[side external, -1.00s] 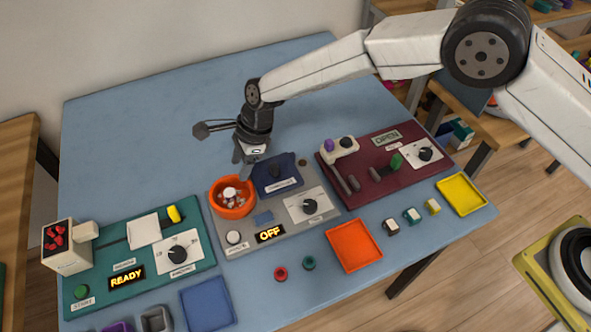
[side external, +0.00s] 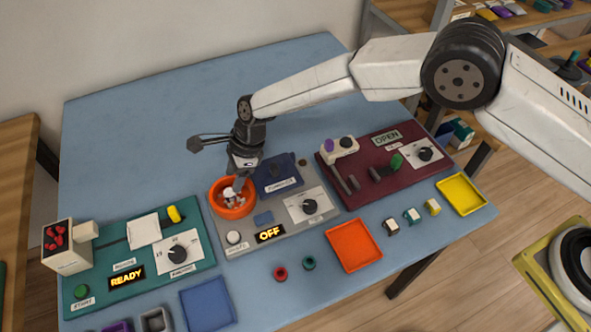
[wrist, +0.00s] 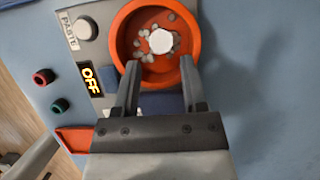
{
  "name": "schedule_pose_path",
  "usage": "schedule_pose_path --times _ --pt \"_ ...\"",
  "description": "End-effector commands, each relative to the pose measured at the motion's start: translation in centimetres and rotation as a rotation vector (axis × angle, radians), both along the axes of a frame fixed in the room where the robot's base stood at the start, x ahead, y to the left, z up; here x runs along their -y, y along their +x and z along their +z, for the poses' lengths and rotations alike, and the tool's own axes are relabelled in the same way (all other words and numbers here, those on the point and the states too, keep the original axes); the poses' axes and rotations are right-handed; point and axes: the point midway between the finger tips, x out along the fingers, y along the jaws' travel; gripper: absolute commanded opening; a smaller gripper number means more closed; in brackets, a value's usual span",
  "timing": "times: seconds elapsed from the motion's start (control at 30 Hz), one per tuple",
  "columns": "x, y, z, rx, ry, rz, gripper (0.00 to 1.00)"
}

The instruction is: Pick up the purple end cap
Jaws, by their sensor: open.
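A small purple piece (side external: 329,145) sits on a white block on the maroon board at the back right, beside a dark piece; I cannot tell for sure that it is the end cap. Another purple item (side external: 118,326) shows at the bottom left edge, cut off by the frame. My gripper (side external: 239,182) is over the orange bowl (side external: 218,207), far from both purple things. In the wrist view my gripper (wrist: 160,78) is open, its two fingers apart at the bowl's near side, with nothing between them. No purple shows in the wrist view.
The bowl holds a white knob (wrist: 161,41) and grey bits. A red ring (side external: 281,274) and a green ring (side external: 309,263) lie in front of the grey panel. An orange tray (side external: 377,258), a yellow tray (side external: 483,206) and several small cups lie rightward. The table's back left is clear.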

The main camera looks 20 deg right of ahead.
Motion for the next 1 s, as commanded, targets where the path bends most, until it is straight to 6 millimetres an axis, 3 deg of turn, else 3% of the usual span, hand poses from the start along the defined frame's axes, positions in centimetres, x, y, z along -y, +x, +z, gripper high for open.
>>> schedule_pose_path --times 0.53,1.0 --pt "-1.6 0.1 -4.2 -0.001 0.000 0.001 0.54" --pt "-1.8 0.1 -4.7 0.001 0.001 0.001 0.54"
